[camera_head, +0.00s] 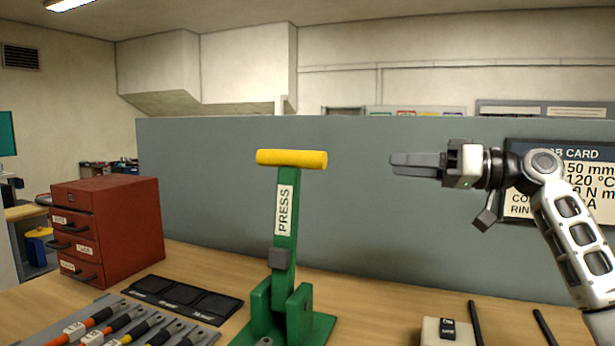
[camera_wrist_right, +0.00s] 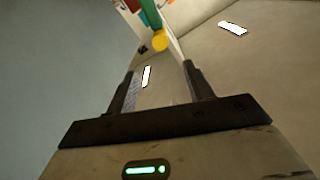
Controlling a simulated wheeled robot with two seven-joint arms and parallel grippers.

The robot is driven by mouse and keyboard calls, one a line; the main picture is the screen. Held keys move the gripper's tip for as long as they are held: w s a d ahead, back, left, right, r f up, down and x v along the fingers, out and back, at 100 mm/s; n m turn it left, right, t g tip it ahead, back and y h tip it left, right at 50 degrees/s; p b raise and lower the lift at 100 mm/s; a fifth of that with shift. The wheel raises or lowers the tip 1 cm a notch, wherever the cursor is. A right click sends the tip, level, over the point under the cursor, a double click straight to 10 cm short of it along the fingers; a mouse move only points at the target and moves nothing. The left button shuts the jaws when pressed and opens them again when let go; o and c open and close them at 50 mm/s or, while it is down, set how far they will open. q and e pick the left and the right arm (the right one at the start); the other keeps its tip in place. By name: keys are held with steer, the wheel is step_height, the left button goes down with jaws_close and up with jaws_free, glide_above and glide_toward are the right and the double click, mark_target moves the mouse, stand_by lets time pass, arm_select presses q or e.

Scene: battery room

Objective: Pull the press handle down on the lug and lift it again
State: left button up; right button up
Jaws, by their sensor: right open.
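The press (camera_head: 285,230) stands on the bench, with a green upright lever labelled PRESS and a green base. Its yellow press handle (camera_head: 292,158) is a crossbar at the top of the raised lever. The handle's round yellow end also shows in the right wrist view (camera_wrist_right: 160,41), beyond and between the fingers. A small lug (camera_head: 265,341) seems to lie at the press base, mostly cut off by the lower edge. My right gripper (camera_head: 392,166) is open and empty, to the right of the handle at nearly its height, apart from it. My left gripper is not in view.
A red drawer cabinet (camera_head: 108,230) stands at the left. A dark mat (camera_head: 182,299) and a grey tray with several cables (camera_head: 120,326) lie left of the press. A pale block (camera_head: 447,332) and dark rods are at the lower right. A grey partition (camera_head: 380,220) rises behind.

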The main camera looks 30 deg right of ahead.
mark_target(333, 162)
steer(key=p+x, duration=0.5)
steer(key=x, duration=0.9)
steer(key=shift+w+a+r+p, duration=0.1)
steer(key=shift+w+a+p, duration=0.05)
steer(key=shift+w+p, duration=0.15)
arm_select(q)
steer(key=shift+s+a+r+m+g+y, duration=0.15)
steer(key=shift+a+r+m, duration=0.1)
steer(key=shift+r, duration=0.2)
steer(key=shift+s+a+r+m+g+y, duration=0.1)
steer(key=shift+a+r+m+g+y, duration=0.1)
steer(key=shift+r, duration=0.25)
arm_select(e)
steer(key=shift+w+a, duration=0.4)
steer(key=shift+w, duration=0.05)
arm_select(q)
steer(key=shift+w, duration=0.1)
arm_select(e)
jaws_close()
